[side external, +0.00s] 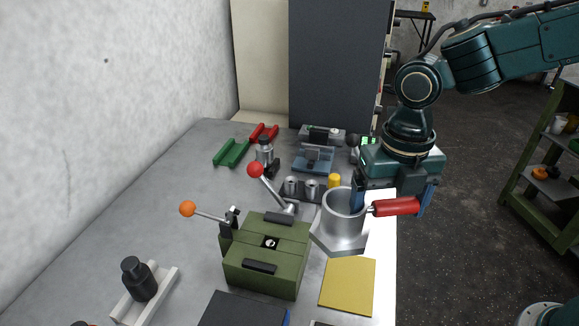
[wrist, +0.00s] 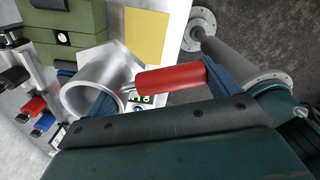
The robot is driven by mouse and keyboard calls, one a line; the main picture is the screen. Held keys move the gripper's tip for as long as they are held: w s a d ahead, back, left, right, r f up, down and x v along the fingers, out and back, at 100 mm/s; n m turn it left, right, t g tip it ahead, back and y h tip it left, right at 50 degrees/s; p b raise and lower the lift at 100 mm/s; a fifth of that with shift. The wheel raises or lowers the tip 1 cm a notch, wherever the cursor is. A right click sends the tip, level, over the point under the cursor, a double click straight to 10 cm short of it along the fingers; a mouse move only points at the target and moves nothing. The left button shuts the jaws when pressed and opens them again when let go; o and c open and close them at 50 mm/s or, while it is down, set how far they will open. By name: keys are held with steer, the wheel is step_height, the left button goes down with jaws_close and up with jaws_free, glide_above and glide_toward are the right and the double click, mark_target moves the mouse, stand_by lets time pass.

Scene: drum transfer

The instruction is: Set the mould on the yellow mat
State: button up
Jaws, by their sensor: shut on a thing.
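The mould is a silver cup on a flat angular base (side external: 342,230) with a red handle (side external: 396,207). My gripper (side external: 392,206) is shut on the mould, with one blue finger at the cup wall and the other at the handle's outer end. The wrist view shows the same hold, with the mould (wrist: 97,82) upright and its mouth open. The yellow mat (side external: 348,286) lies flat and bare near the table's right edge. In the side view the mould's base appears just behind the mat's far edge. The mat also shows beyond the mould in the wrist view (wrist: 147,36). The mould's exact height is unclear.
A green block fixture (side external: 262,275) with levers ending in red (side external: 255,169) and orange (side external: 188,208) knobs stands close left of the mould and mat. A holder with metal cylinders (side external: 311,187) and a yellow cylinder (side external: 334,181) are behind. A dark pad (side external: 243,311) lies in front.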

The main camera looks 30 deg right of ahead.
step_height(320, 180, down, 10)
stand_by(0.4)
steer(key=shift+f, duration=2.05)
steer(key=shift+f, duration=0.1)
steer(key=o, duration=1.2)
step_height(320, 180, up, 12)
